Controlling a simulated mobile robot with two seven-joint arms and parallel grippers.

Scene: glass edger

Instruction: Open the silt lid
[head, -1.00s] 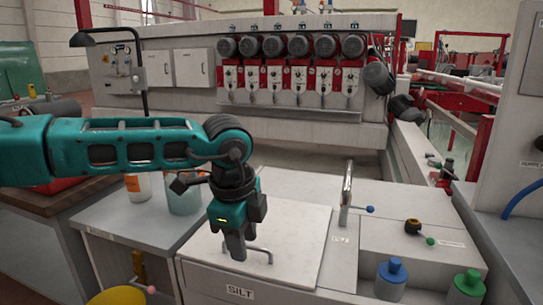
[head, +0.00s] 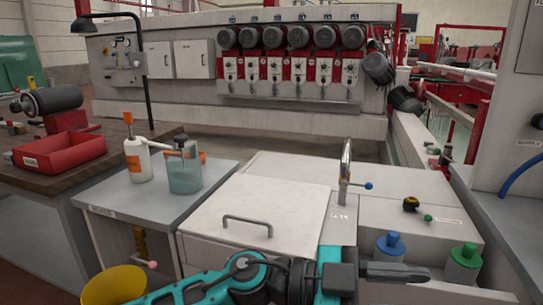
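The silt lid (head: 265,207) is a pale square plate on the front left of the grey cabinet. It lies flat and looks closed, with its dark bar handle (head: 248,223) near the front edge. The front face below it is largely covered by my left arm, so the SILT label is hidden. My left gripper (head: 425,272) is low at the bottom of the head view, right of the lid and apart from the handle. It points right and is seen from the side, so its opening is unclear. My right gripper is not in view.
Blue (head: 390,246) and green (head: 466,256) capped containers are at right. A bottle (head: 138,160) and a jug (head: 184,172) stand on the left side table. A yellow bucket (head: 114,286) is at bottom left.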

